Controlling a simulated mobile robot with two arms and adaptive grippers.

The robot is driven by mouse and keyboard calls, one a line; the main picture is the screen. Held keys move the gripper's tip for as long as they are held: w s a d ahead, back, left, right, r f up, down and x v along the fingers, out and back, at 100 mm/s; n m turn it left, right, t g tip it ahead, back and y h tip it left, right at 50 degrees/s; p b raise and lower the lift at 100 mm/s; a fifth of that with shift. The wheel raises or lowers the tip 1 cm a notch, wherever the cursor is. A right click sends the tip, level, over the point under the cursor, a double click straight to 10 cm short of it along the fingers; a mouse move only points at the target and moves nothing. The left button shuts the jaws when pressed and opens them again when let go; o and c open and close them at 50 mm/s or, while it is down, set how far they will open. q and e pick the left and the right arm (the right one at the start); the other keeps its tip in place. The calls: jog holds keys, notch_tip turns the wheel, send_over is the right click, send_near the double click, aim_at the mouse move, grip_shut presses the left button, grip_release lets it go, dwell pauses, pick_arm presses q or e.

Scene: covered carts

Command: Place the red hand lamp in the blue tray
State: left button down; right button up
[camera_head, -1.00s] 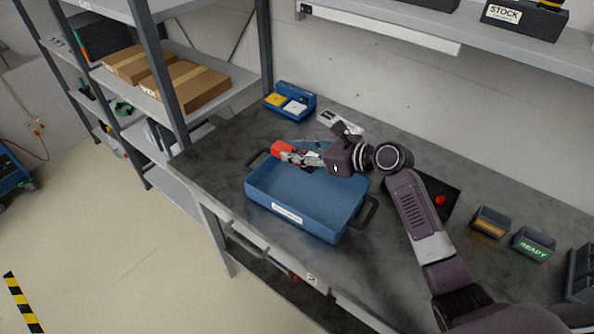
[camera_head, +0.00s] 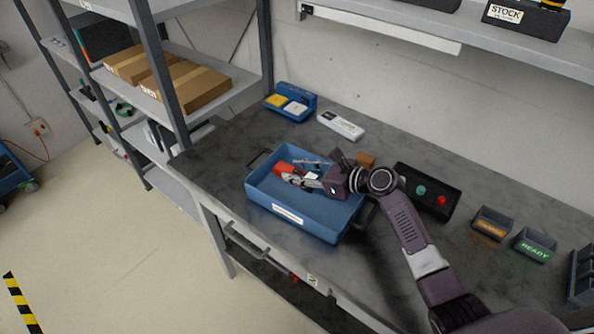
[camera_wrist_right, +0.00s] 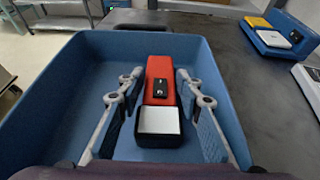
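The red hand lamp (camera_head: 284,168) is inside the blue tray (camera_head: 325,225), near its back left part. In the right wrist view the lamp (camera_wrist_right: 159,69) has a red body, a black switch and a pale face at its near end, and it appears to lie on the tray floor. My right gripper (camera_head: 297,172) reaches down into the tray from the right. In the right wrist view its two fingers (camera_wrist_right: 160,100) stand on either side of the lamp, with blue floor visible between each finger and the lamp. My left gripper is not in view.
Behind the tray on the dark bench are a blue holder with yellow and white pads (camera_head: 291,102) and a white box (camera_head: 341,125). A black button panel (camera_head: 428,191) and the amber and READY bins (camera_head: 534,245) stand right. A shelf rack (camera_head: 165,60) stands left.

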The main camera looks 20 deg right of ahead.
jog(key=o, duration=0.4)
jog(key=shift+s+d+r, duration=0.1)
jog(key=shift+r, duration=0.05)
jog(key=v, duration=1)
jog(key=shift+s+d+b, duration=0.15)
jog(key=shift+s+b, duration=0.05)
jog(key=shift+b, duration=0.2)
jog(key=shift+s+d+r, duration=0.3)
jog(key=shift+s, duration=0.1)
